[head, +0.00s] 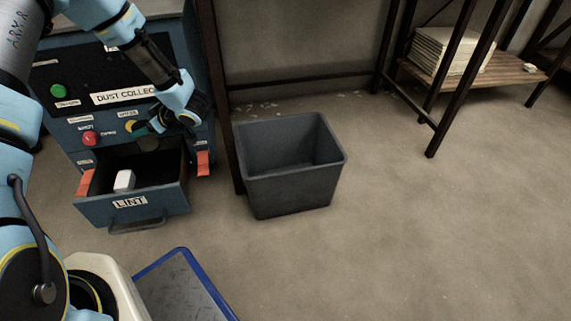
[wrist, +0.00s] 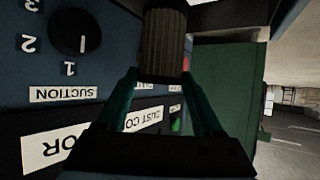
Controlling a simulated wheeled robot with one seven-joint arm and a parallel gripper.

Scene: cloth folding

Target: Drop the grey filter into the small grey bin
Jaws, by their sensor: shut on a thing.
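The grey filter (wrist: 165,42) is a ribbed cylinder held between the two green fingers of my gripper (wrist: 160,78) in the wrist view. In the head view my gripper (head: 147,129) is in front of the dust collector, above the back of its open drawer. The filter shows there only as a small dark grey shape (head: 148,144), partly hidden. The small grey bin (head: 293,188) stands upright on the floor, right of the dust collector and apart from my gripper. The visible part of its inside looks empty.
The blue dust collector (head: 72,121) has its LINT drawer (head: 165,200) pulled out, with a white block (head: 124,181) inside. A dark table leg (head: 220,110) stands between the collector and the bin. A blue-edged panel (head: 185,285) lies in front. Floor right of the bin is clear.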

